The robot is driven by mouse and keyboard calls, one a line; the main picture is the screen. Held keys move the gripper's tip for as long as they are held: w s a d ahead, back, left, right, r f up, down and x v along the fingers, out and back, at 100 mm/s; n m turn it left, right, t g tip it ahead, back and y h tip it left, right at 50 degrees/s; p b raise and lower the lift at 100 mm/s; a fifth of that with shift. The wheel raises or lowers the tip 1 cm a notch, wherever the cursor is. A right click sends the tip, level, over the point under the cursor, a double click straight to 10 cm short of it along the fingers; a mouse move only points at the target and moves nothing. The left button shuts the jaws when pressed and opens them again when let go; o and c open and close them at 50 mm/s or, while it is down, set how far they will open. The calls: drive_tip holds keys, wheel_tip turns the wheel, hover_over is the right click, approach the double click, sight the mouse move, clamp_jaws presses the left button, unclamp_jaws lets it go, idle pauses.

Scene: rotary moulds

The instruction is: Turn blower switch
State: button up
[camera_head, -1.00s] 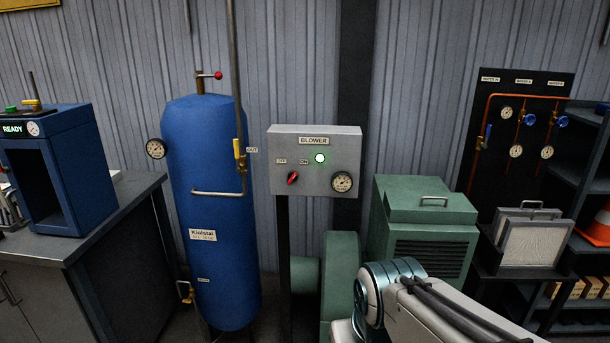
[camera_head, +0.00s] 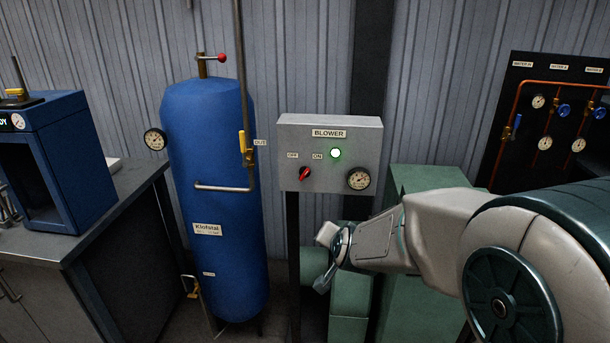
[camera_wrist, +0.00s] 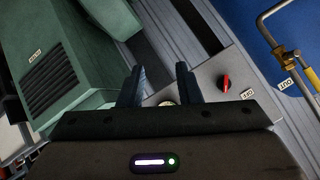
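The grey blower box (camera_head: 290,142) stands on a post in the middle of the head view. Its red rotary switch (camera_head: 305,174) sits below the OFF and ON labels, and its handle slants toward the ON side. A green lamp (camera_head: 336,153) beside ON is lit. My gripper (camera_head: 322,285) is below the box, with its fingers hard to make out there. In the wrist view my gripper (camera_wrist: 160,70) is open and empty, its two dark fingers apart. The red switch (camera_wrist: 225,83) lies right of the fingers there, untouched.
A blue tank (camera_head: 215,190) with pipe and yellow-handled valve stands just left of the box. A gauge (camera_head: 359,179) is on the box's lower right. Green blower housing (camera_head: 420,178) stands behind my arm. A dark bench (camera_head: 90,220) is at the left.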

drive_tip(key=w+a+m+t+h, duration=0.1)
drive_tip(key=w+a+t, duration=0.2)
drive_tip(key=w+a, duration=0.15)
drive_tip(key=m+t+h+p, duration=0.1)
drive_tip(key=t, duration=0.4)
approach(304, 176)
drive_tip(key=w+p, duration=0.3)
drive_tip(key=w, duration=0.5)
drive_tip(key=shift+w+r+p, duration=0.1)
drive_tip(key=shift+w+p, duration=0.2)
drive_tip(key=shift+p, duration=0.05)
clamp_jaws()
